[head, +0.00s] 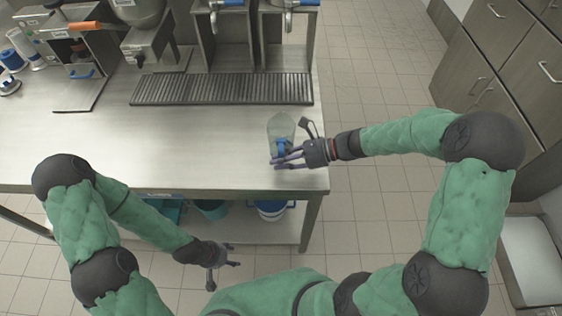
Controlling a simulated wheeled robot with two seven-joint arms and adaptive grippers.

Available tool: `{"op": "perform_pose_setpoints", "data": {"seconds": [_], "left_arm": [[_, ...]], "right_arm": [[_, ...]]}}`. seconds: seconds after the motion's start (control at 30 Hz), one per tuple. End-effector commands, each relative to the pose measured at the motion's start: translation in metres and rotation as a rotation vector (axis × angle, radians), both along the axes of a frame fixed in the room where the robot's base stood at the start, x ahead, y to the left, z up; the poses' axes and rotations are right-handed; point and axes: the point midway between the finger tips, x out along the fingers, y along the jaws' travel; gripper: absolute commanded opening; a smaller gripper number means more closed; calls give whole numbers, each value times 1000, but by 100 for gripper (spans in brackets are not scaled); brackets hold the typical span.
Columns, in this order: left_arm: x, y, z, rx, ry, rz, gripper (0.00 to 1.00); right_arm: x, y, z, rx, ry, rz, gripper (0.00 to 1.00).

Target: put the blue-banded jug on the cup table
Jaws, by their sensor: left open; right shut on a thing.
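A clear, greenish jug (281,127) with a blue part low on its side stands upright at the right end of the steel table (190,166), near the front corner. My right gripper (284,159) is at the jug's near side and shut on it; its fingers hide part of the jug's lower side. Whether the jug's base touches the table top is hard to tell. My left gripper (230,256) is open and empty, low in front of the table's front edge. I cannot tell from this view whether this table is the cup table.
Machines with a slotted drip tray (222,89) stand along the back of the table. Teal bins (210,209) and a white-and-blue bucket (270,209) sit on the shelf below. The table's front middle is clear. Cabinets (500,60) stand at the right across open floor.

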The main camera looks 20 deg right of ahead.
Motion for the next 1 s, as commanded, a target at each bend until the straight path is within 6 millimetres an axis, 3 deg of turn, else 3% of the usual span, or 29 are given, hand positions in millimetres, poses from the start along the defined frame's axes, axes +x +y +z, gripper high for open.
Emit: {"op": "perform_pose_setpoints", "data": {"seconds": [0.33,0.37,0.43,0.9,1.0], "left_arm": [[0,0,-3,0,-1,0,55],[0,0,-3,0,-1,0,55],[0,0,-2,0,0,0,55],[0,0,4,0,0,0,55],[0,0,6,0,0,0,55]], "right_arm": [[0,0,-2,0,-1,-1,0],[0,0,-2,0,-1,0,24],[0,0,-1,0,-1,0,43],[0,0,4,0,0,0,44],[-3,-15,9,-1,-2,-5,44]]}}
